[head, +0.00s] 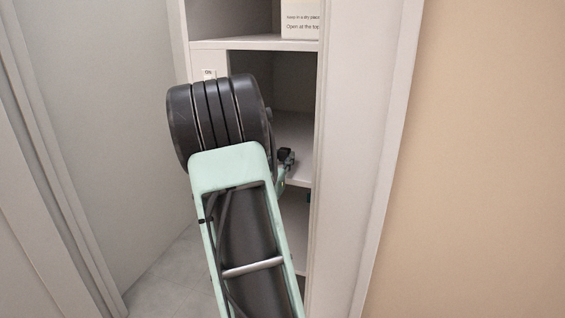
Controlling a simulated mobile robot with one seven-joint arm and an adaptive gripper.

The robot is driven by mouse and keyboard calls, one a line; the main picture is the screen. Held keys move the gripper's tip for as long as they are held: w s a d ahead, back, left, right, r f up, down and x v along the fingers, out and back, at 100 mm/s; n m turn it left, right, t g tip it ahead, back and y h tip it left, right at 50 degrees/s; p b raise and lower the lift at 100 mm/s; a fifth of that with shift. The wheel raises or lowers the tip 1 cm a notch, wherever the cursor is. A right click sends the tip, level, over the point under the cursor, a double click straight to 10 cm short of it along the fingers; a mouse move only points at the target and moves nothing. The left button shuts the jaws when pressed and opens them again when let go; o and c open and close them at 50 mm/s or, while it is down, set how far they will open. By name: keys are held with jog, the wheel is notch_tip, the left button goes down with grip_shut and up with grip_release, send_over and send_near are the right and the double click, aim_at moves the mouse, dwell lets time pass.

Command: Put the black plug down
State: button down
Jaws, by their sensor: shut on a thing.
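My gripper (284,172) shows only in part, past the right side of my arm, inside the opening of the white shelf unit (308,120). The rest of it is hidden behind my dark wrist joint and pale green arm link. A small dark piece, which looks like the black plug (286,154), is at its end, and the gripper is shut on it. The piece shows above the front of a middle shelf (298,178). I cannot tell whether it touches the shelf.
A white box with printed text (300,18) stands on the upper shelf (255,44). The unit's right upright is close to my gripper. A grey wall is on the left, a beige wall on the right. Grey floor (165,280) shows at lower left.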

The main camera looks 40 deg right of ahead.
jog(key=shift+r, duration=0.1)
jog(key=shift+f+b, duration=0.6)
jog(key=shift+f, duration=0.05)
jog(key=c, duration=1.6)
grip_release()
jog(key=shift+r, duration=0.1)
jog(key=shift+r+p, duration=0.5)
jog(key=shift+p, duration=0.15)
jog(key=shift+a+r+p, duration=0.2)
jog(key=shift+r+p, duration=0.05)
jog(key=shift+p, duration=0.05)
jog(key=v, duration=0.6)
jog(key=p+v, duration=0.1)
jog(key=v, duration=0.4)
jog(key=shift+s+a+f, duration=0.2)
jog(key=shift+s+a, duration=0.05)
jog(key=shift+s, duration=0.05)
